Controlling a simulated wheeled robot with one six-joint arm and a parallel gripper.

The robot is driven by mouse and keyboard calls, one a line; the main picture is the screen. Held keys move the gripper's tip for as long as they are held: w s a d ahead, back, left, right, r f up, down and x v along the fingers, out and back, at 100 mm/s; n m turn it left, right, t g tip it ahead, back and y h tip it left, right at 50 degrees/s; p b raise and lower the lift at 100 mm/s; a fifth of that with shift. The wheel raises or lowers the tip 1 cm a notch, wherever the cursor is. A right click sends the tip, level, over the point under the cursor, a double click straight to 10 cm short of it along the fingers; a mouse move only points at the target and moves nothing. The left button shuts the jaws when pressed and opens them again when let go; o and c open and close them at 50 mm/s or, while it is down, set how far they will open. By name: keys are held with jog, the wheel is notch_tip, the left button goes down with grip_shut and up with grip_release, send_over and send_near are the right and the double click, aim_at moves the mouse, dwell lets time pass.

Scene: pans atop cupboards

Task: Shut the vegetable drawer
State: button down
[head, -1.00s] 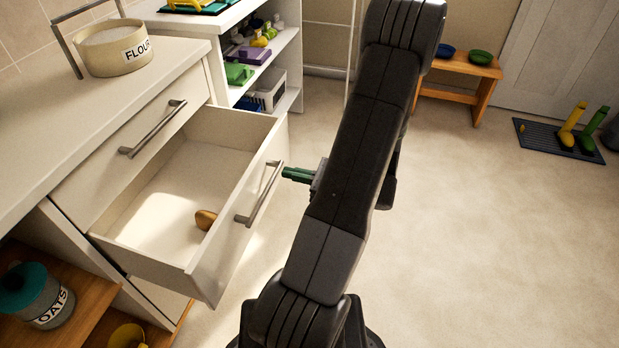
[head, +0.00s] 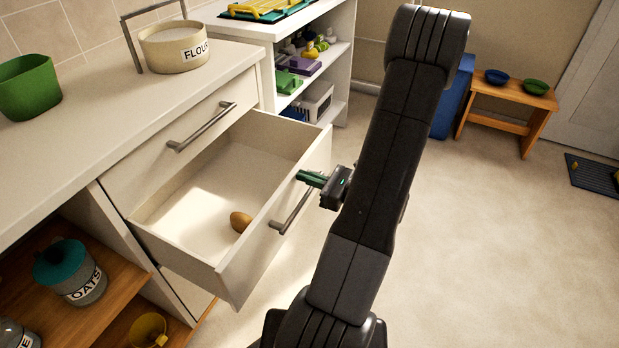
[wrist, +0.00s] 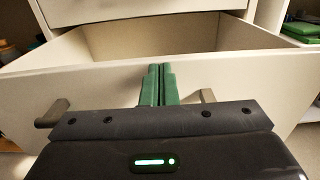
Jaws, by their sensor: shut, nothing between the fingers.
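The vegetable drawer (head: 290,215) stands pulled well out below a shut upper drawer, with one brown potato-like item (head: 240,221) on its floor. Its bar handle (head: 291,208) is on the front panel. My gripper (head: 311,178) has green fingers, shut and empty, at the outer side of the drawer front near the handle's upper end. In the wrist view the fingertips (wrist: 158,72) overlap the drawer front (wrist: 100,85), between the two ends of the handle (wrist: 52,113). I cannot tell whether they touch the panel.
The shut upper drawer (head: 180,150) is under the worktop (head: 110,120), which carries a flour tin (head: 174,50) and a green pot (head: 28,88). Open shelves (head: 335,60) stand behind. A bench (head: 505,95) is at the back right.

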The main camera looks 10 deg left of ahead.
jog(key=x, duration=2.5)
jog(key=shift+a, duration=0.3)
jog(key=shift+d+f, duration=0.1)
jog(key=v, duration=1.3)
jog(key=shift+d, duration=0.4)
jog(key=shift+a, duration=0.1)
